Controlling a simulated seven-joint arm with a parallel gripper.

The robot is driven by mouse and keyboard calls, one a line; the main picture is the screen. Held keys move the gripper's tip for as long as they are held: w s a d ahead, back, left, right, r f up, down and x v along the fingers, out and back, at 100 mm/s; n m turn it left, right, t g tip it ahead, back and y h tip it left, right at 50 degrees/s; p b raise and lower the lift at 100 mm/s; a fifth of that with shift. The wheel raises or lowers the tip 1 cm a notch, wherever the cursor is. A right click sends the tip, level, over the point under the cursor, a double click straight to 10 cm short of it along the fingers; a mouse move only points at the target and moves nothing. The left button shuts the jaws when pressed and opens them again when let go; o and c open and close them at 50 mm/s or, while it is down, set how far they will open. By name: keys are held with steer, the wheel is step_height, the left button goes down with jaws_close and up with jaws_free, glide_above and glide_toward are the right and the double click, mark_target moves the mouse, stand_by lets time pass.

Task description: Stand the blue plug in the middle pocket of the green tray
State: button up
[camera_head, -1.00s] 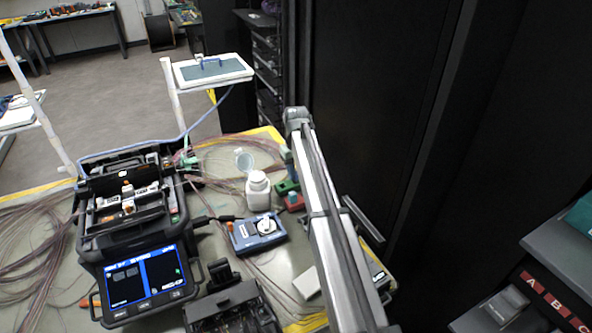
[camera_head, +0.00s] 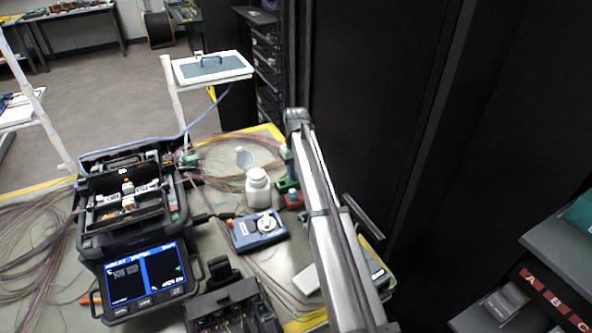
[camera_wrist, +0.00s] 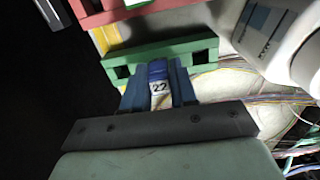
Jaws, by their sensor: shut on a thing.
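My gripper (camera_wrist: 157,88) is shut on the blue plug (camera_wrist: 157,68), which carries a white label reading 22. The green tray (camera_wrist: 185,53) lies just beyond the fingertips in the wrist view. Its left and right pockets show as dark openings. The plug and fingers overlap the tray's middle and hide the middle pocket. I cannot tell whether the plug is in it or above it. In the head view the green tray (camera_head: 286,185) shows left of my arm, and the plug cannot be made out there.
A red tray (camera_wrist: 95,14) lies beyond the green one. A white bottle (camera_head: 258,190) with its lid open stands close to the green tray. A blue meter (camera_head: 258,233), a splicer (camera_head: 135,225) and loose fibres crowd the table. Dark cabinets stand at the right.

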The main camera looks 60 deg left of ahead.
steer(key=shift+f, duration=0.35)
stand_by(0.6)
steer(key=o, duration=1)
steer(key=shift+r, duration=2.95)
